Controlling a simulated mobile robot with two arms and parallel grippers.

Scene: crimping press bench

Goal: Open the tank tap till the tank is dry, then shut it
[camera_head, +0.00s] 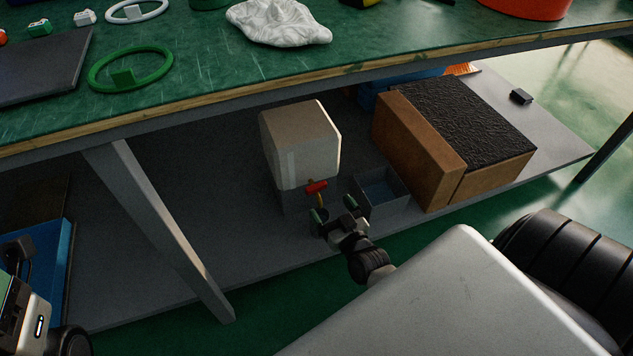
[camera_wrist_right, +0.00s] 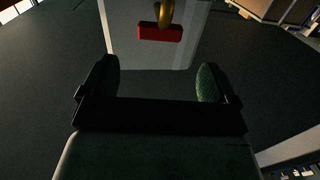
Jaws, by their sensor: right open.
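The tank (camera_head: 300,145) is a pale box on a darker stand on the shelf under the bench. Its tap has a red handle (camera_head: 316,187) and a brass body (camera_head: 320,200) on the tank's front. In the right wrist view the red handle (camera_wrist_right: 160,32) lies crosswise, below the brass body (camera_wrist_right: 164,12). My right gripper (camera_head: 334,208) is open and empty just in front of the tap; its fingers (camera_wrist_right: 158,82) stand apart, with the handle beyond them, not touching. The water level inside the tank cannot be seen.
A grey open bin (camera_head: 398,205) with a bluish inside stands right of the tap. A slanted table leg (camera_head: 165,230) is left. The bench top (camera_head: 200,80) overhangs the shelf.

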